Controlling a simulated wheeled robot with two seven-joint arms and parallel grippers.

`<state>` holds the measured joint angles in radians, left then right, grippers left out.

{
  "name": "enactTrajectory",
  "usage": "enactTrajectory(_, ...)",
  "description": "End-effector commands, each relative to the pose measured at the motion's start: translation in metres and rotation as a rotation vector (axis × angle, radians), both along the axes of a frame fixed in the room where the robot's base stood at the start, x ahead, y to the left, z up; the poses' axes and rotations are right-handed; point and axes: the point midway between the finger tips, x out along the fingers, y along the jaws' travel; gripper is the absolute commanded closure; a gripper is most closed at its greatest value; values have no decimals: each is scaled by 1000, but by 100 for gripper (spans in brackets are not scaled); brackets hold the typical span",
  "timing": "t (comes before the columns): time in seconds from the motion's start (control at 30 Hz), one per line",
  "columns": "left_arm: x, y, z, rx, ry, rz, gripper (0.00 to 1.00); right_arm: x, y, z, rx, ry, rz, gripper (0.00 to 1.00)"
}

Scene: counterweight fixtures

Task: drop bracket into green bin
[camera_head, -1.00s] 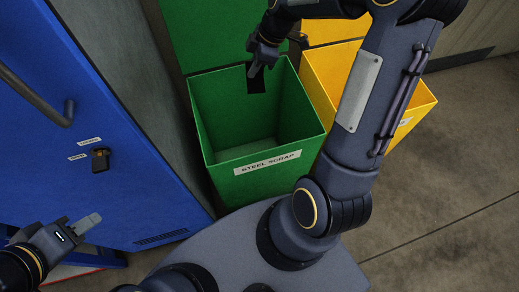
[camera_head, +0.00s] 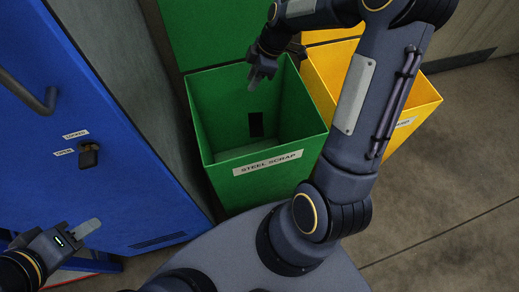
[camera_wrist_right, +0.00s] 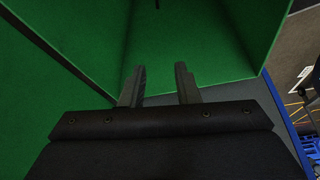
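The green bin (camera_head: 300,125), labelled "STEEL SCRAP", stands open in the head view. Its green wall also fills much of the right wrist view (camera_wrist_right: 70,45). The dark bracket (camera_head: 256,124) is inside the bin, below my right gripper and apart from it; I cannot tell whether it is falling or resting. My right gripper (camera_head: 257,82) is over the bin's back part, and the right wrist view shows its two fingers (camera_wrist_right: 160,88) apart with nothing between them. My left gripper (camera_head: 84,231) is at lower left, away from the bin; its finger gap is unclear.
A yellow bin (camera_head: 422,100) stands right of the green bin, partly hidden behind my right arm. A blue cabinet (camera_head: 120,190) with a handle and a lock stands at the left. Open concrete floor (camera_head: 450,180) lies to the right.

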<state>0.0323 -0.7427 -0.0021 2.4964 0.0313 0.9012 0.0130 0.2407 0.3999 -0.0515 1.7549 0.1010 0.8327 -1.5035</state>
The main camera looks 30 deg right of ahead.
Motion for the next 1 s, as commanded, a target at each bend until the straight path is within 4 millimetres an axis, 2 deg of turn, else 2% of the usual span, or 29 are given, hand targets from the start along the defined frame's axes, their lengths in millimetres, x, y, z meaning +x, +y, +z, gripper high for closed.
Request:
enactTrajectory(0.3, 0, 0, 0, 0, 0, 0, 64, 0, -1, 3, 0, -1, 0, 70)
enactTrajectory(0.7, 0, 0, 7, 0, 0, 0, 64, -10, -22, 60, -1, -4, -2, 70)
enactTrajectory(0.83, 0, 0, 8, 0, 0, 0, 64, -12, -26, 69, 0, -1, 0, 70)
enactTrajectory(1.0, 0, 0, 8, 0, 0, 0, 64, -13, -27, 72, 0, 0, 0, 70)
